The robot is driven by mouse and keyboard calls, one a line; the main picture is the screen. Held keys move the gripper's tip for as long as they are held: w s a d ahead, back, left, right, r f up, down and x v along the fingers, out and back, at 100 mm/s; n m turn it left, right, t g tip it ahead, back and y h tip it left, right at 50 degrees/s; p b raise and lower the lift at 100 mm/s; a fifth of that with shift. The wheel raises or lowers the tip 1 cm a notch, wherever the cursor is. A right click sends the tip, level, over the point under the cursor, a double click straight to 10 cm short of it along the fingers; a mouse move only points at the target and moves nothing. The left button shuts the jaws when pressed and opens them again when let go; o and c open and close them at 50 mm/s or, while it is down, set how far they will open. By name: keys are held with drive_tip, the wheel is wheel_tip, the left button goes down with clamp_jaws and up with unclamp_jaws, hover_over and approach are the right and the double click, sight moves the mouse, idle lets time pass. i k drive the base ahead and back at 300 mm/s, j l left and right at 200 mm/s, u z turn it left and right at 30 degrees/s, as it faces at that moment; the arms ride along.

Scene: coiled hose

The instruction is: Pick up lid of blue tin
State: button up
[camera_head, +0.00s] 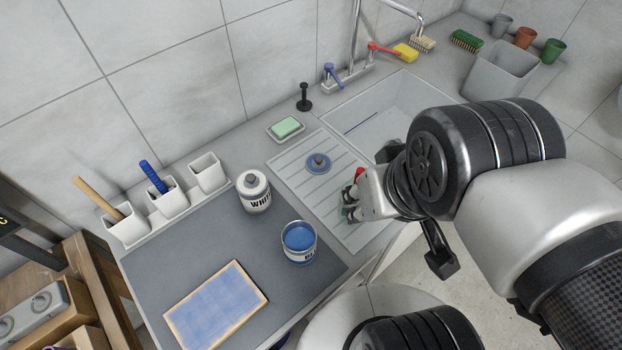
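The blue tin (299,255) stands open on the dark grey worktop, with blue content showing at its top. A round blue-rimmed lid with a grey knob (318,162) lies flat on the ribbed draining board, apart from the tin. My gripper (348,208) is over the right part of the draining board, to the right of and nearer than the lid, not touching it. Its fingers are small and partly hidden by its own body, so I cannot tell whether they are open. A small red part shows beside it.
A white lidded tin (254,197) stands left of the draining board (300,186). A green soap (286,127) sits in a dish behind. The sink (378,95) lies beyond my arm. A blue-topped board (216,308) lies at the front left.

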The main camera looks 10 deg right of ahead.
sight(316, 163)
drive_tip(key=u, duration=0.6)
drive_tip(key=l+u, duration=0.35)
drive_tip(key=l, duration=0.6)
drive_tip(key=l+u, duration=0.4)
drive_tip(key=l, duration=0.5)
drive_tip(key=k, duration=0.1)
